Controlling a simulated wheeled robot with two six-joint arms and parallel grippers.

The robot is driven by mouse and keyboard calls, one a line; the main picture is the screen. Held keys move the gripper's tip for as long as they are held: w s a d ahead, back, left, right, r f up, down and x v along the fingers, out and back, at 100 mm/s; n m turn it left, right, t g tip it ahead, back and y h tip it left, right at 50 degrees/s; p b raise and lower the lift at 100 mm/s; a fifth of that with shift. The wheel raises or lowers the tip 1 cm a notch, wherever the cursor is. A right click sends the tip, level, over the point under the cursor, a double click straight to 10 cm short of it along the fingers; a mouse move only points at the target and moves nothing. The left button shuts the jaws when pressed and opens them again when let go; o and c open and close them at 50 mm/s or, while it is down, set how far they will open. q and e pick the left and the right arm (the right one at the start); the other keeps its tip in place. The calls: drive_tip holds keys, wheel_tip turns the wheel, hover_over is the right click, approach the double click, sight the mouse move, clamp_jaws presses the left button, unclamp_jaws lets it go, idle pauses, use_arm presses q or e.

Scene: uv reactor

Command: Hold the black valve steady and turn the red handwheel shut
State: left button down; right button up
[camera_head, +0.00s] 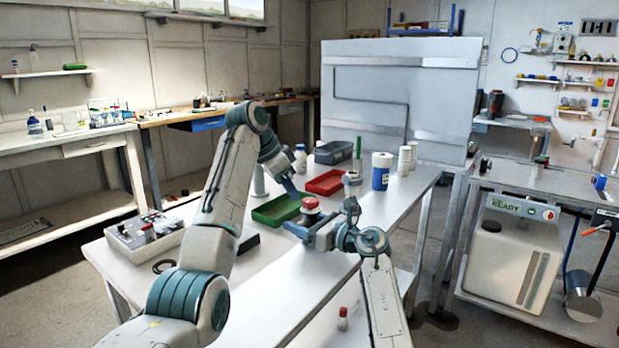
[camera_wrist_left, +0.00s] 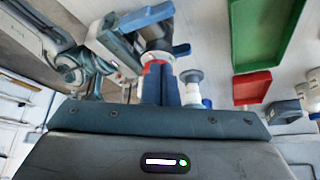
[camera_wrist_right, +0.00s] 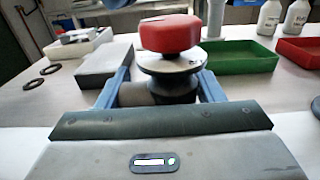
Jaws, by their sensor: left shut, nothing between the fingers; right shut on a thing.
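The red handwheel (camera_head: 310,204) sits on top of the black valve, which stands upright on the bench; the wheel is large in the right wrist view (camera_wrist_right: 172,35). My right gripper (camera_head: 318,236) is shut on the black valve (camera_wrist_right: 165,88), one blue finger on each side of its body, below the wheel. My left gripper (camera_head: 297,195) is shut and empty, its fingertips close to the wheel on its far left side. In the left wrist view the fingers (camera_wrist_left: 160,70) partly cover the red wheel; I cannot tell whether they touch it.
A green tray (camera_head: 263,216) lies just behind the valve, with a red tray (camera_head: 313,187) and a grey bin (camera_head: 334,152) beyond. A blue-banded bottle (camera_head: 381,171) stands to the right. A switch box (camera_head: 145,236) and a black ring (camera_head: 163,266) lie left. The front bench is mostly clear.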

use_arm(q)
wheel_tip(320, 180, up, 4)
drive_tip(key=shift+r, duration=0.1)
idle(0.4)
use_arm(e)
drive_tip(key=o, duration=1.2)
drive_tip(key=shift+o, duration=0.2)
drive_tip(key=shift+d, duration=0.1)
